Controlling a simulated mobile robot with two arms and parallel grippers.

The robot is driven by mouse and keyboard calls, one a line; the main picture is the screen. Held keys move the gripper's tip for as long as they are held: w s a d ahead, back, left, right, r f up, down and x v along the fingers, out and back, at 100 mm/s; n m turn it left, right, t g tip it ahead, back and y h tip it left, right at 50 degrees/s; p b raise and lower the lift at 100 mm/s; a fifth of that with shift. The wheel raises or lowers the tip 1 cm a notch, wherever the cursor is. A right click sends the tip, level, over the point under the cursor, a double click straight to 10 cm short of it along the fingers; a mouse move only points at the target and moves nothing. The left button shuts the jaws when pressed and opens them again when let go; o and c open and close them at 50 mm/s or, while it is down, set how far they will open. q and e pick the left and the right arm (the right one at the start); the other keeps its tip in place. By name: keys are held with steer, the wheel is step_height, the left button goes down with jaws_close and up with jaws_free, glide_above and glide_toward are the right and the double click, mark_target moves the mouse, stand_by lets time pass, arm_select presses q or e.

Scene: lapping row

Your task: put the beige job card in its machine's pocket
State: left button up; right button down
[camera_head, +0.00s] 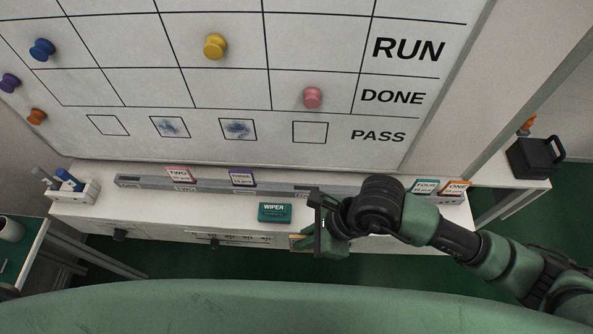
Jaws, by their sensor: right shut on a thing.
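My right gripper (316,240) reaches in from the right over the front edge of the white shelf and is shut on a small beige piece (299,243), which looks like the beige job card. Most of it is hidden by the jaws and its text cannot be read. A grey pocket rail (210,185) runs along the back of the shelf below the board. A pink-topped TWO card (178,176) and a purple-topped card (242,178) stand in it. A teal FOUR card (425,186) and an orange ONE card (456,187) stand at the right end. My arm hides part of the rail.
A teal WIPER box (274,213) lies on the shelf left of my right gripper. A white holder with pens (73,188) stands at the left end. The whiteboard (330,147) with coloured magnets rises behind. A black box (535,157) sits at far right.

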steer(key=w+b, duration=0.2)
steer(key=w, duration=1.3)
steer(key=shift+w+d, duration=0.1)
steer(key=shift+w, duration=0.2)
steer(key=f+b, duration=0.1)
steer(key=w+f+b, duration=0.1)
steer(key=f, duration=0.1)
steer(key=shift+f, duration=0.2)
steer(key=shift+d+f, duration=0.1)
steer(key=shift+f, duration=0.1)
arm_select(q)
steer(key=f, duration=0.1)
steer(key=s+f, duration=0.1)
steer(key=f, duration=0.2)
steer(key=shift+s+d+f, duration=0.15)
steer(key=shift+d, duration=0.25)
arm_select(e)
steer(key=shift+w, duration=0.2)
